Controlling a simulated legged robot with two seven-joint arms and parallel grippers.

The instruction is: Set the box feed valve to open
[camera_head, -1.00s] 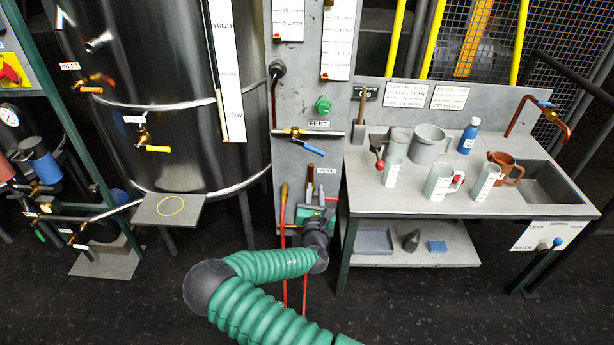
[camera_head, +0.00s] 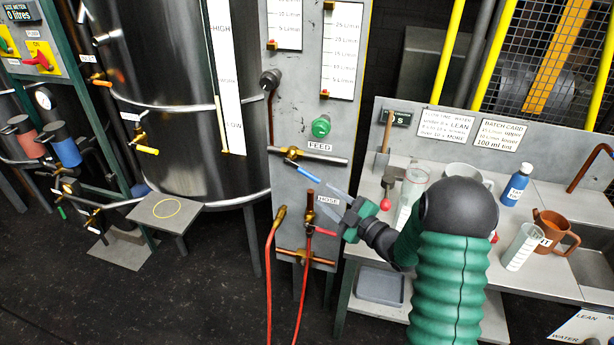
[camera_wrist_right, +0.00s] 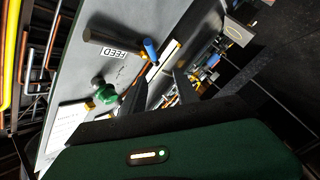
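The feed valve is a brass fitting on the grey panel, with a blue lever (camera_head: 303,171) slanting down to the right from it. It sits under a short horizontal pipe by the FEED label (camera_head: 319,146). The blue lever also shows in the right wrist view (camera_wrist_right: 151,50), just beyond the fingertips. My right gripper (camera_head: 324,197) is open and empty, its two fingers apart, just below and right of the lever's end. It does not appear to touch the lever. In the right wrist view the gripper's dark fingers (camera_wrist_right: 158,82) point toward the panel. My left gripper is not in view.
A green knob (camera_head: 321,126) sits above the FEED label. Below the lever, a red-handled hose valve (camera_head: 320,231) and red hoses (camera_head: 270,275) hang on the panel. The bench at right holds a blue bottle (camera_head: 515,185), a brown jug (camera_head: 553,231) and clear measures.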

